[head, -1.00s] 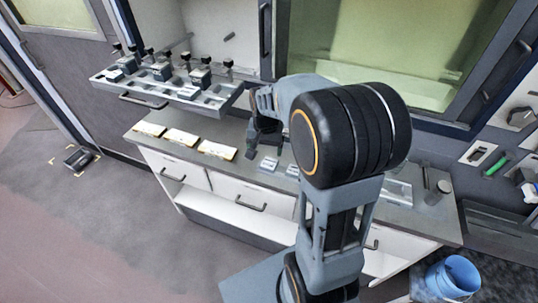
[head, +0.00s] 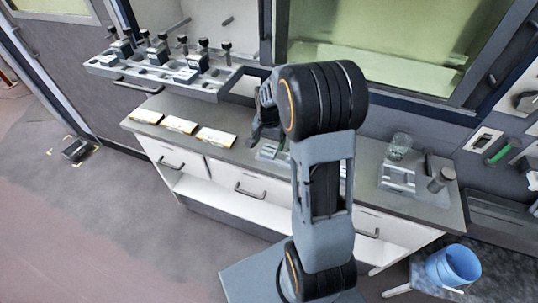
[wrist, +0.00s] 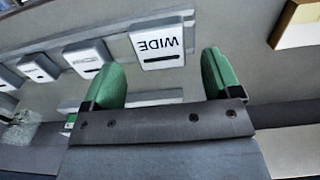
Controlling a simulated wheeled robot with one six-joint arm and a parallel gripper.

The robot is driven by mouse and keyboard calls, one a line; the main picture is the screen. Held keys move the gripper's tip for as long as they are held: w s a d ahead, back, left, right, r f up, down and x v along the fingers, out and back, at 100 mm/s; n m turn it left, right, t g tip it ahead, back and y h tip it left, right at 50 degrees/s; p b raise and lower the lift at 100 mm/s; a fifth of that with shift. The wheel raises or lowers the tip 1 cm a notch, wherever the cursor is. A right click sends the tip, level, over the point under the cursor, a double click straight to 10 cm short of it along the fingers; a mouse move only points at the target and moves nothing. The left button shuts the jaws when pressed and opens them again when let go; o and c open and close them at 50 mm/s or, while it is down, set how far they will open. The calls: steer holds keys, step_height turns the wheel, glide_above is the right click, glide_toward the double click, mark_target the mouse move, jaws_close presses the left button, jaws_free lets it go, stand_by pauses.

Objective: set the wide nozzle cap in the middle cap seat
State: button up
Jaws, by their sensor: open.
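The wide nozzle cap (wrist: 158,46) is a pale block with a dark slot, marked WIDE, and shows upside down in the wrist view. It lies in a row on a grey strip on the counter. My gripper (wrist: 160,76) is open and empty, its green fingertips apart; the cap appears between and just beyond them, not held. In the head view my gripper (head: 268,143) is low over the counter, and my arm hides part of the row. A grey rack (head: 215,88) with recesses and black knobs stands at left; I cannot tell which recess is the middle cap seat.
Other slotted caps (wrist: 88,58) lie left of the wide one in the wrist view. Yellowish cards (head: 180,125) lie on the counter's left part. A glass (head: 400,143) and a dark cylinder (head: 440,180) stand at right. A blue bucket (head: 452,265) is lower right.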

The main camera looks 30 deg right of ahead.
mark_target(269, 149)
steer(key=shift+f+b, duration=1)
steer(key=shift+f, duration=0.9)
steer(key=c, duration=1)
steer(key=shift+r, duration=0.1)
step_height(269, 149, up, 6)
steer(key=p, duration=0.4)
steer(key=shift+p, duration=0.3)
